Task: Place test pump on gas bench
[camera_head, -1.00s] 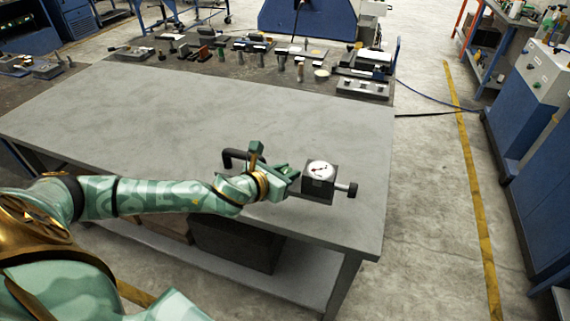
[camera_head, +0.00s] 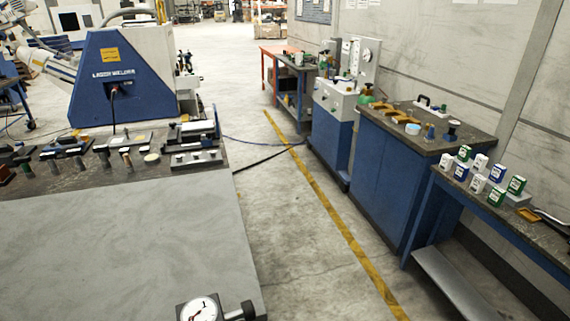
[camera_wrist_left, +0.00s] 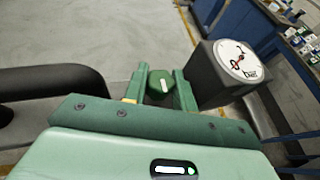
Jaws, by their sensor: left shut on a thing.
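The test pump (camera_head: 200,308) is a dark box with a round white gauge on top and a black knob on its right side. It is cut off by the bottom edge of the head view, over the workbench's right part. In the left wrist view the pump's box (camera_wrist_left: 213,77) is right of the fingers and its black handle (camera_wrist_left: 50,84) is to the left. My left gripper (camera_wrist_left: 161,85) is shut on the pump, around a green round part between the fingers. Whether the pump touches the bench is unclear. No label shows which blue bench is the gas bench. My right gripper is out of view.
The grey workbench (camera_head: 120,230) has tools along its far edge. Across an aisle with a yellow line (camera_head: 330,210) stand a blue cabinet with a gauge panel (camera_head: 335,100), a dark-topped blue cabinet (camera_head: 395,180) holding fittings, and a bench with small boxes (camera_head: 480,205).

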